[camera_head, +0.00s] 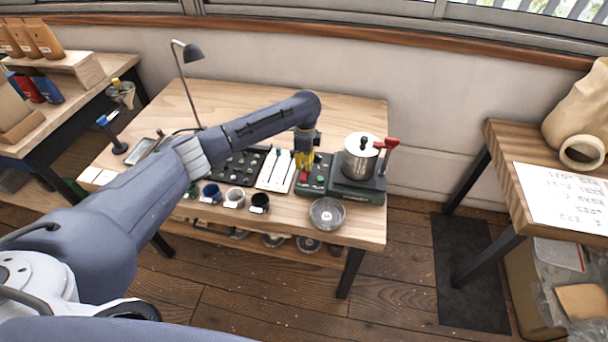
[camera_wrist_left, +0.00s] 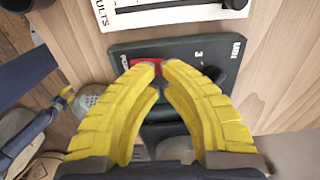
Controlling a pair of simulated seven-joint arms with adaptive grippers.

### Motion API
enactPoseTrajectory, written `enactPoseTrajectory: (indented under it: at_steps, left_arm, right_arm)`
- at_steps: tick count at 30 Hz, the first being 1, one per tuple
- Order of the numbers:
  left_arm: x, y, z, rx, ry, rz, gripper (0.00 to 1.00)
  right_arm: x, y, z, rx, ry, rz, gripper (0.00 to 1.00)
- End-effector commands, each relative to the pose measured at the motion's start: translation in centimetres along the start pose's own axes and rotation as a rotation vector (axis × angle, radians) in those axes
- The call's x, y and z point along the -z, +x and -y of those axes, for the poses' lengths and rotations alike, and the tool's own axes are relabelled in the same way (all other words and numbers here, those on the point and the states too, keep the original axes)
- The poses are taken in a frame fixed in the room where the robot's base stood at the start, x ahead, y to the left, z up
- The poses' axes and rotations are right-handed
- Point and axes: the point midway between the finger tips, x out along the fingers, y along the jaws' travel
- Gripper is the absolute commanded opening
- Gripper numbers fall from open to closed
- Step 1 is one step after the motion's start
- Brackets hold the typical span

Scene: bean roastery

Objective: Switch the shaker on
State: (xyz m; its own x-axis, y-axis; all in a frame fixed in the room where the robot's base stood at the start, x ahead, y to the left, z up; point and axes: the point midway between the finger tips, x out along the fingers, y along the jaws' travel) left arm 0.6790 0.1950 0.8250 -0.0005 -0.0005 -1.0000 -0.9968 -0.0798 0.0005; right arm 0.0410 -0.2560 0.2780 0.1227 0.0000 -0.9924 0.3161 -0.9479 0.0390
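The shaker (camera_head: 358,188) is a dark green machine on the right part of the wooden table, with a lidded metal pot (camera_head: 360,158) on top. Its control panel (camera_head: 313,182), left of the pot, also shows in the left wrist view (camera_wrist_left: 182,50), with a red button (camera_wrist_left: 142,62) and a black knob (camera_wrist_left: 214,74). My left gripper (camera_head: 304,168) points down over this panel. In the left wrist view its yellow fingertips (camera_wrist_left: 160,69) meet, with nothing seen between them. The tips overlap the red button; I cannot tell whether they touch it. My right gripper is not in view.
A red-handled part (camera_head: 386,144) stands up beside the pot. A clear round dish (camera_head: 327,213) lies in front of the shaker. Several small cups, a white card (camera_head: 276,170) and a dark tray (camera_head: 236,166) lie left of it. A lamp (camera_head: 188,52) stands behind.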

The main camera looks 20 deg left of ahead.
Motion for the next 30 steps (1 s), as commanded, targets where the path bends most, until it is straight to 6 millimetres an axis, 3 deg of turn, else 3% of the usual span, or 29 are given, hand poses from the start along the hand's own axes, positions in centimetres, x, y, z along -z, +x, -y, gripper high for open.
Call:
enactPoseTrajectory:
  at_steps: [30]
  left_arm:
    - [0.0,1.3,0.0,0.0,-0.001,0.001,0.0]
  right_arm:
    - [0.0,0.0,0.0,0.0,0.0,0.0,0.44]
